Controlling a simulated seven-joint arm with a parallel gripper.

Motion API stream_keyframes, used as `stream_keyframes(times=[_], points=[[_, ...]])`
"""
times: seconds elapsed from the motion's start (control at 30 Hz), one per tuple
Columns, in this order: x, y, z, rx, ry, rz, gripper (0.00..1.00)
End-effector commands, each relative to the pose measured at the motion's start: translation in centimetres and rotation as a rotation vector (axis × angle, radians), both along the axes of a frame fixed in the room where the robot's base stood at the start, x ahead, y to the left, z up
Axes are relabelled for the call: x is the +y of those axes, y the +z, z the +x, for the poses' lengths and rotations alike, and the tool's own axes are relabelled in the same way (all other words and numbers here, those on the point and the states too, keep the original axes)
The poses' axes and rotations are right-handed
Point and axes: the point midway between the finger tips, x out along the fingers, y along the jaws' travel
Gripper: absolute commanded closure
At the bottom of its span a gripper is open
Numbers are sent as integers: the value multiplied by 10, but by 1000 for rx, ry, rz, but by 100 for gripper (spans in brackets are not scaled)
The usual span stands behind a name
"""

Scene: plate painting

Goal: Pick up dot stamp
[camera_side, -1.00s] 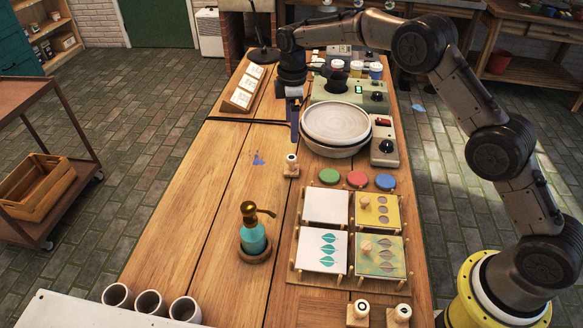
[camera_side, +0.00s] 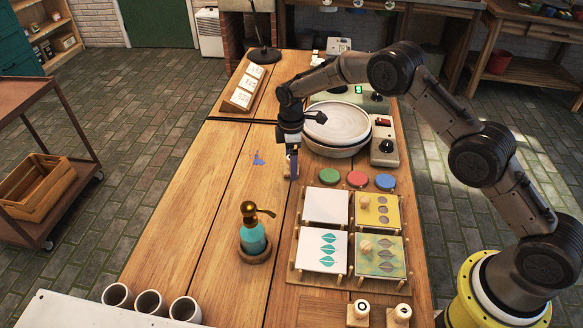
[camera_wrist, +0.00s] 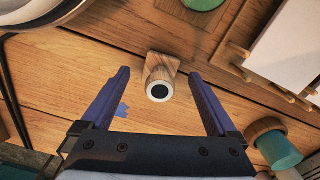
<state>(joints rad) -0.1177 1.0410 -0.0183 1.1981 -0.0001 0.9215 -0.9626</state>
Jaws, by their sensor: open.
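The dot stamp (camera_wrist: 162,68) is a small wooden block with a white round end marked by a black dot. In the wrist view it stands on the table between my two blue fingers, with a gap on each side. My gripper (camera_wrist: 159,74) is open and empty around or above it; the height difference is hard to judge. In the side view my gripper (camera_side: 292,172) points down in front of the stamp and hides most of it.
A white bowl (camera_side: 337,124) stands close behind my gripper. Green, red and blue pads (camera_side: 357,179) lie to the right, above a tile rack (camera_side: 293,277). A teal pump bottle (camera_side: 252,238) stands nearer. Two other stamps (camera_side: 358,313) (camera_side: 400,316) stand at the front right.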

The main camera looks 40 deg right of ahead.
Motion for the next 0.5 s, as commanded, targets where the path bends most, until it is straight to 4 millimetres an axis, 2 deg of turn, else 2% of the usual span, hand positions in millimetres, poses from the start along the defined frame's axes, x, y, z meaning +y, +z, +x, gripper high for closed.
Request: stream_keyframes(times=[0.13,0.4,0.5], points=[[0,-15,0,0,-1,-1,6],[0,-17,0,-2,-1,-1,6],[0,-17,0,-2,-1,-1,24]])
